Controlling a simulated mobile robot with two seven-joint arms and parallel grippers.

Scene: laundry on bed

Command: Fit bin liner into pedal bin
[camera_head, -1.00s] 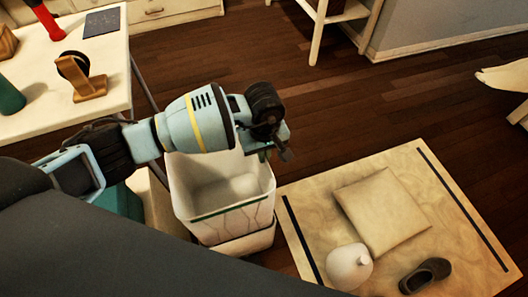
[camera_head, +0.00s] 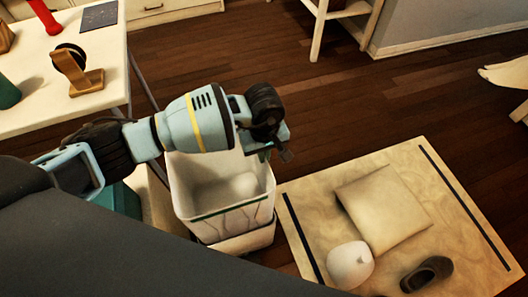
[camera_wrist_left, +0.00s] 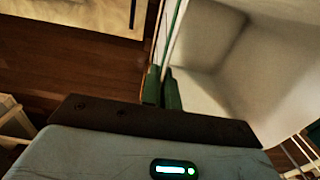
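The white bin (camera_head: 181,190) stands on the floor in the middle of the head view. A pale liner (camera_head: 205,180) lines its inside, with a green band along the rim; a rounded pale lump shows inside. The liner's pale inner surface (camera_wrist_left: 215,65) also fills the upper right of the left wrist view. My left gripper (camera_head: 275,155) is at the bin's far right rim, pointing down. In the left wrist view its two green fingers (camera_wrist_left: 162,90) are close together, one on each side of the green-banded rim. My right gripper is not in view.
A white table (camera_head: 30,110) with a wooden stand (camera_head: 78,72), a red object (camera_head: 44,15) and a green cylinder (camera_head: 8,93) is at upper left. A pale mat (camera_head: 440,205) with a cushion (camera_head: 385,208), a round white vase (camera_head: 350,265) and a dark shoe (camera_head: 427,275) lies right of the bin.

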